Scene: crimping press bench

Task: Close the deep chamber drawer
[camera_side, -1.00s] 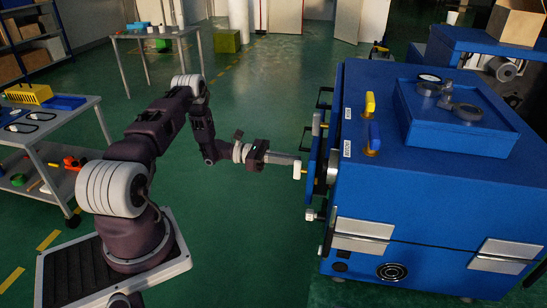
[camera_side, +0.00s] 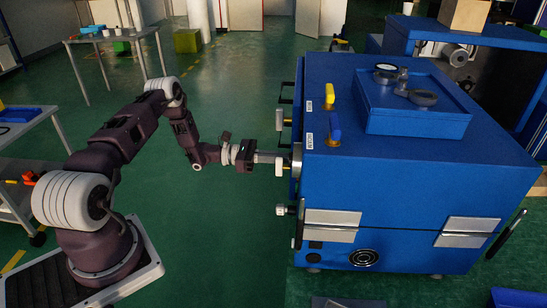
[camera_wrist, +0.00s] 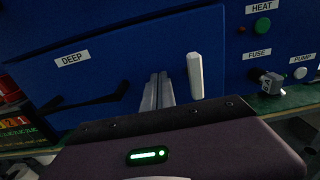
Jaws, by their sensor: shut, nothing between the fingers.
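The deep chamber drawer (camera_wrist: 115,75) shows in the wrist view as a blue front labelled DEEP, with a black bar handle (camera_wrist: 92,108). In the side view only a narrow edge of its front (camera_side: 297,160) shows at the press's left face. It sits close to the press body; I cannot tell whether it is fully flush. My gripper (camera_side: 281,160) is shut and empty, its fingertips at the drawer front. In the wrist view the shut fingers (camera_wrist: 158,92) point at the front, right of the black handle. Contact itself is hard to see.
The blue press (camera_side: 400,150) fills the right side. A pale upright lever (camera_wrist: 195,76) stands just right of my fingers. A green HEAT button (camera_wrist: 262,25), a fuse and a pump knob lie further right. Yellow (camera_side: 330,95) and blue handles stand on top.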

